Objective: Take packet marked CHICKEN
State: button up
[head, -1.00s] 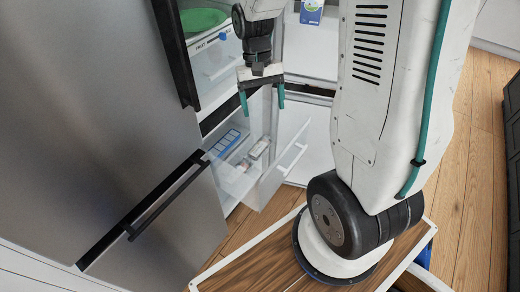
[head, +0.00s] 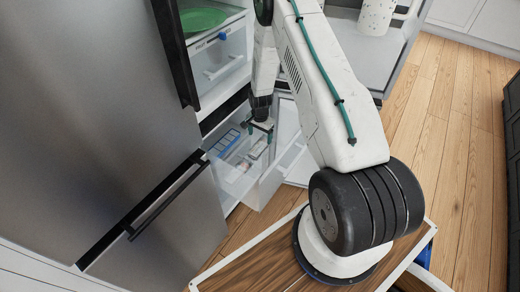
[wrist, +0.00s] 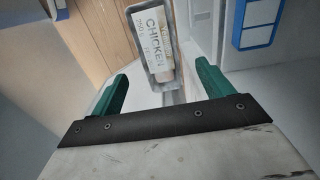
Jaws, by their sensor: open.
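The packet marked CHICKEN (wrist: 156,42) is a pale tray-shaped pack with printed lettering, seen in the wrist view beyond and between my fingers. In the head view the packet (head: 257,149) lies in the pulled-out drawer (head: 236,183), on its right side. My gripper (wrist: 160,88) is open with green fingers, and nothing is between them. In the head view my gripper (head: 259,133) is low over the drawer, close to the packet. I cannot tell the exact gap.
A blue-and-white tray (head: 226,142) lies in the left part of the drawer; it also shows in the wrist view (wrist: 257,22). A green plate (head: 200,19) is on the shelf above. The steel door (head: 90,120) stands at left; wooden floor lies at right.

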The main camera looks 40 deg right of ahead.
aim_at(260, 146)
notch_tip(260, 146, down, 6)
jog(key=shift+s+f, duration=0.1)
jog(key=shift+f, duration=0.1)
jog(key=shift+c, duration=0.2)
jog(key=c, duration=0.9)
